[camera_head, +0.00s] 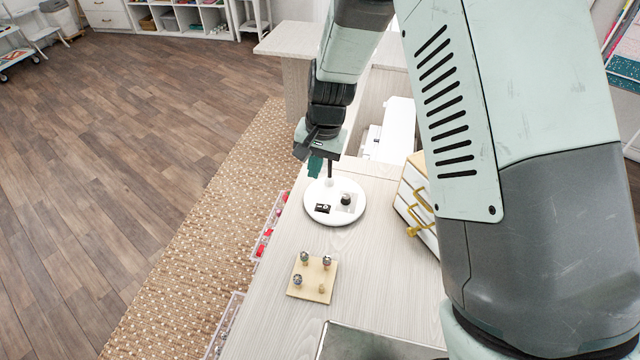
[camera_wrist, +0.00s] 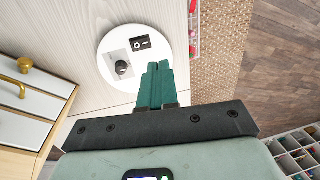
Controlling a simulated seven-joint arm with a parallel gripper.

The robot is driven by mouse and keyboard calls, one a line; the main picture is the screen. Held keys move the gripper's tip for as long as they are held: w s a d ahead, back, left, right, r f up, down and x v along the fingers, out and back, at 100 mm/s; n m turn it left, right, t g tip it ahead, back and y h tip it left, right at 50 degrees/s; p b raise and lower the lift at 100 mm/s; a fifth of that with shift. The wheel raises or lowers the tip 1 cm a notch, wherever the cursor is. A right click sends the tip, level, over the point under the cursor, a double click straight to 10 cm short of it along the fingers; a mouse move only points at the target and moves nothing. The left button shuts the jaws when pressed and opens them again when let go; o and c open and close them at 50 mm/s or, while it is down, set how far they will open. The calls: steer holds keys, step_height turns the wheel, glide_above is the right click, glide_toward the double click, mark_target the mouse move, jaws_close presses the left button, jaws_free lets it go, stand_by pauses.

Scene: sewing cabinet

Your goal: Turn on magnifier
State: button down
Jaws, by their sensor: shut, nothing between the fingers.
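The magnifier's round white base (camera_head: 321,211) stands on the pale wooden cabinet top. It carries a black rocker switch (camera_head: 322,208) and a dark round knob (camera_head: 345,199) on a light square plate. A thin dark stem (camera_head: 330,170) rises from its far edge; a lens is not visible. In the wrist view the base (camera_wrist: 112,82) shows the switch (camera_wrist: 141,43) and the knob (camera_wrist: 122,67). My gripper (camera_head: 315,166) is shut and empty near the far side of the base. Its green fingertips (camera_wrist: 158,66) overlap the base's edge in the wrist view; contact cannot be told.
A square wooden board (camera_head: 312,279) with several small metal pieces lies in front of the base. A small drawer unit with brass handles (camera_head: 417,206) stands to the right. A white machine (camera_head: 397,130) is behind. Clear bins (camera_head: 268,230) hang along the left edge.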

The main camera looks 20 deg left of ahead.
steer(key=shift+a+r, duration=0.15)
steer(key=shift+r, duration=0.55)
steer(key=shift+a+r, duration=0.1)
steer(key=shift+r, duration=0.6)
steer(key=s+d+r+t, duration=0.1)
steer(key=s+d+r, duration=0.1)
steer(key=d+r, duration=0.65)
steer(key=s+d+r+t, duration=0.25)
steer(key=d+r, duration=0.35)
steer(key=r, duration=0.6)
steer(key=s+d+r+t+h, duration=0.1)
steer(key=s+d+r, duration=0.2)
steer(key=s+d, duration=0.3)
steer(key=s+d+r+t, duration=0.1)
steer(key=s+d+r, duration=0.2)
steer(key=s+d, duration=0.3)
steer(key=s, duration=0.5)
steer(key=shift+r+h, duration=0.3)
steer(key=shift+h, duration=0.1)
